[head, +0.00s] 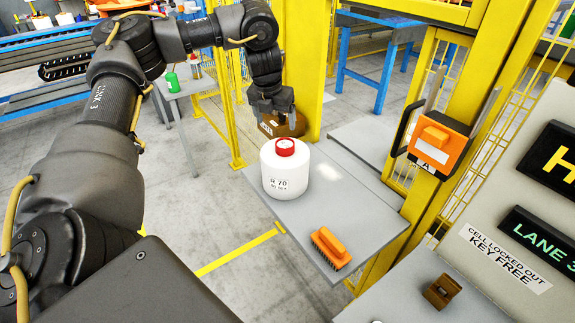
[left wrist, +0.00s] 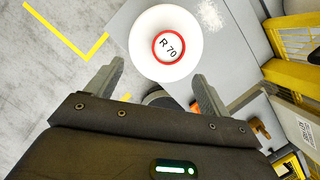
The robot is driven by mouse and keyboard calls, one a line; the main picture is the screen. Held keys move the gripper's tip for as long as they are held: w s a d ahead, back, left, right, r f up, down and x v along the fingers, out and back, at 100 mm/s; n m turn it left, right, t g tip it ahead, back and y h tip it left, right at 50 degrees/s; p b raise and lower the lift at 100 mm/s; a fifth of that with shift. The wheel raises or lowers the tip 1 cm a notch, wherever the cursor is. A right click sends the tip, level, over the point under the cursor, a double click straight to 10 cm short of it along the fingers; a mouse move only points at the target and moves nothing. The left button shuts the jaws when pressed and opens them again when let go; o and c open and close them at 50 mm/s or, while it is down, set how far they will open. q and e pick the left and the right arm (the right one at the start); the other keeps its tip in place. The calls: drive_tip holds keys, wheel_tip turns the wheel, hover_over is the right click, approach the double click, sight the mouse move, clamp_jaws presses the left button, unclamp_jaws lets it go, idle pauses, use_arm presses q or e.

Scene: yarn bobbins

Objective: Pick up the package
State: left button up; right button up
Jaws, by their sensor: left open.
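A round white package (head: 287,170) with a red cap and an "R 70" label stands upright on a grey table (head: 345,200). In the left wrist view the package (left wrist: 143,38) shows from its top, with the red-ringed "R 70" disc facing the camera. My left gripper (head: 281,124) is at the package's far side in the head view, its fingers partly hidden there. In the left wrist view its two fingers (left wrist: 158,72) are spread apart and empty, with the package beyond the tips. My right gripper is not in view.
An orange brush (head: 330,248) lies near the table's front corner. A yellow post (head: 305,70) rises behind the table. An orange lock box (head: 437,143) hangs on a yellow frame at right.

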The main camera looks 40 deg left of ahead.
sight(284, 144)
use_arm(q)
drive_tip(key=f, duration=0.1)
drive_tip(key=w+f, duration=0.1)
drive_tip(key=f, duration=0.2)
drive_tip(key=shift+w+d, duration=0.25)
drive_tip(key=shift+d, duration=0.15)
drive_tip(key=shift+w+a+f, duration=0.2)
drive_tip(key=shift+w+f, duration=0.15)
drive_tip(key=shift+f, duration=0.35)
drive_tip(key=shift+s, duration=0.1)
drive_tip(key=shift+s+f, duration=0.1)
drive_tip(key=shift+f, duration=0.05)
drive_tip(key=x, duration=0.4)
drive_tip(key=shift+d+p, duration=0.35)
drive_tip(key=shift+p, duration=0.05)
drive_tip(key=shift+a+f, duration=0.1)
drive_tip(key=shift+f, duration=0.35)
drive_tip(key=c, duration=0.7)
clamp_jaws()
drive_tip(key=shift+w+r, duration=0.1)
drive_tip(key=shift+w, duration=0.15)
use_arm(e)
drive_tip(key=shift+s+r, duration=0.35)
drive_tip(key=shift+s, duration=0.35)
